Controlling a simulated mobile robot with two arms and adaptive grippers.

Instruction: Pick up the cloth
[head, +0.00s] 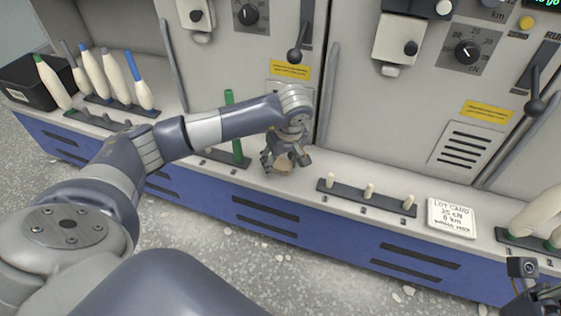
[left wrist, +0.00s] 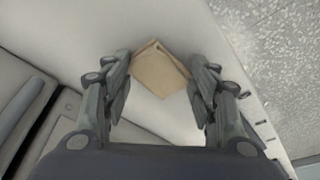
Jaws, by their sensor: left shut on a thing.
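The cloth (head: 283,167) is a small tan folded piece on the pale ledge of the machine, in the middle of the head view. In the left wrist view the cloth (left wrist: 160,70) lies between the two fingertips, its sides against them. My left gripper (head: 286,158) points down at the ledge and is shut on the cloth, fingers spread by its width. The fingers partly hide the cloth in the head view. I cannot tell whether the cloth is clear of the ledge. Part of my right gripper (head: 538,294) shows at the lower right corner, cut off by the frame.
A dark rack with a green peg (head: 232,125) stands just left of the gripper. A rack with short white pegs (head: 368,191) and a lot card (head: 452,217) are to the right. Bobbins (head: 96,73) and a black bin (head: 28,82) are at the far left. Machine panels rise behind.

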